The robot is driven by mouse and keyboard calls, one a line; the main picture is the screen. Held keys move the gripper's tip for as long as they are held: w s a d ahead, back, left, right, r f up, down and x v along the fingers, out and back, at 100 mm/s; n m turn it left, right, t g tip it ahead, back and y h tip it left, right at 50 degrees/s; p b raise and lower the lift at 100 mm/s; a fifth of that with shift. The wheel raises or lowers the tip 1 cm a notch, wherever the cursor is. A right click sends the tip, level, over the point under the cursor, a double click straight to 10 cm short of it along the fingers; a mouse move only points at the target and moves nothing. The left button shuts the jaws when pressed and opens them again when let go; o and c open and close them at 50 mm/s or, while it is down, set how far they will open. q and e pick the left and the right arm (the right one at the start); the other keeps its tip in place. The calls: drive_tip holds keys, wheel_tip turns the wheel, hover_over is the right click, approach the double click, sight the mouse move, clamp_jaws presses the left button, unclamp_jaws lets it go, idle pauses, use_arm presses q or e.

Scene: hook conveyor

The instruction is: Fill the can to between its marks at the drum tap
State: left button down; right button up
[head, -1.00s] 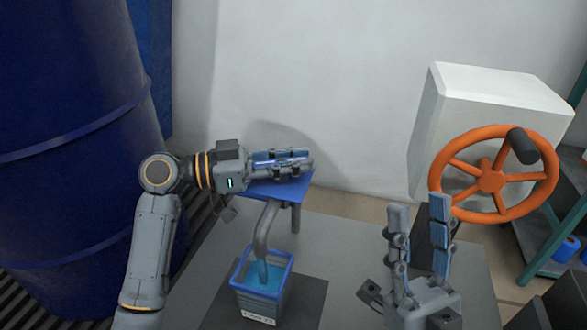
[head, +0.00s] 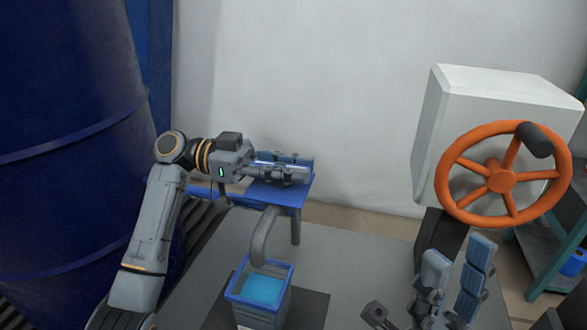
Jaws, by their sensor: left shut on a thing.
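The can (head: 234,299) is an open container with a blue rim, standing upright on a dark plate. Light blue liquid (head: 263,289) shows inside it; I cannot make out its marks. The grey tap spout (head: 260,238) curves down from the blue tap stand, its end over the can's back rim. I see no clear stream below it. My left gripper (head: 288,168) is shut at the tap, above the blue stand; its fingers hide what they hold. My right gripper (head: 457,266) is open and empty, right of the can. The big blue drum (head: 65,150) stands at the left.
An orange handwheel (head: 501,178) on a white box (head: 492,90) stands behind my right gripper. A teal shelf (head: 545,262) is at the right edge. The grey tabletop (head: 350,250) between the can and my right gripper is clear. A plain wall closes the back.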

use_arm(q)
drive_tip(key=c, duration=1.2)
unclamp_jaws()
drive_tip(key=shift+a, duration=0.1)
drive_tip(key=v, duration=1.2)
